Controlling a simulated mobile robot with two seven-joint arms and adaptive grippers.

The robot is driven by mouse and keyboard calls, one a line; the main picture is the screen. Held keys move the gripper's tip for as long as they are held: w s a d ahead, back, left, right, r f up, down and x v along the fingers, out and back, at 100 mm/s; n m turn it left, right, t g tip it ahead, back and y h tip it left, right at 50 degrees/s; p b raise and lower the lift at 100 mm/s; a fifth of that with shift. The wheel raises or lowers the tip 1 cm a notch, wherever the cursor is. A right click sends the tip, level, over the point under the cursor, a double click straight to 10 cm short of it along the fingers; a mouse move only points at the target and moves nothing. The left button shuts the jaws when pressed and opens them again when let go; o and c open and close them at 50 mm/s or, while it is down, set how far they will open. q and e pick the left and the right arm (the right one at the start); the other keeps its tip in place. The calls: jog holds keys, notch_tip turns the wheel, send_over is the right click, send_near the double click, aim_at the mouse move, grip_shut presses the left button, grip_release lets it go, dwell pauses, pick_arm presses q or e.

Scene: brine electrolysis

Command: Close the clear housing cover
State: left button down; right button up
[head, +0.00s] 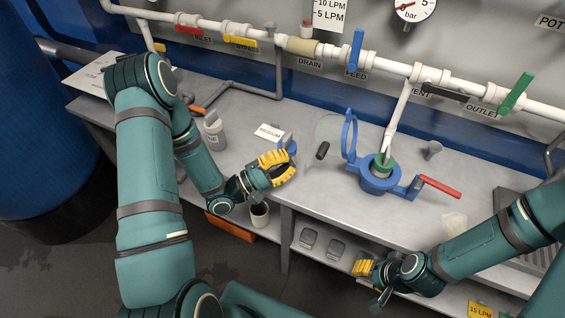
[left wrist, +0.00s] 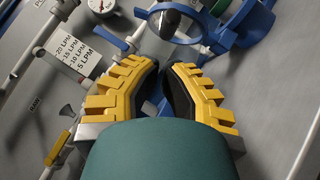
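The clear housing cover (head: 350,133) stands raised, with a blue ring rim, a see-through body that is hard to make out, and a black knob (head: 322,150) on its left. It is hinged to a blue housing (head: 380,183) on the bench, which has a green part inside and a red-handled arm at its right. The cover's rim and knob (left wrist: 170,22) also show in the left wrist view, beyond my fingertips. My left gripper (head: 290,165) is left of the knob, apart from it, with its yellow-padded fingers parted and empty. My right gripper (head: 363,268) is low at the bench's front; its opening is unclear.
White pipes with coloured valve handles (head: 357,50) run along the back wall. Bare bench (head: 320,190) lies in front of the knob.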

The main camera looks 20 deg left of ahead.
aim_at(325, 141)
pick_arm(q)
jog(key=x, duration=0.6)
jog(key=shift+w, duration=0.1)
jog(key=shift+w+d+r, duration=0.1)
jog(key=shift+r, duration=0.2)
jog(key=shift+s+d+r+m+g+p, duration=0.2)
jog(key=shift+s+m+g+p, duration=0.1)
jog(key=shift+m+p, duration=0.1)
jog(key=shift+w, duration=0.25)
pick_arm(e)
jog(key=shift+s+d+r, duration=0.1)
jog(key=shift+s+r, duration=0.1)
jog(key=shift+s, duration=0.25)
jog(key=shift+s+d+r, duration=0.1)
jog(key=shift+s+r, duration=0.1)
jog(key=shift+s, duration=0.2)
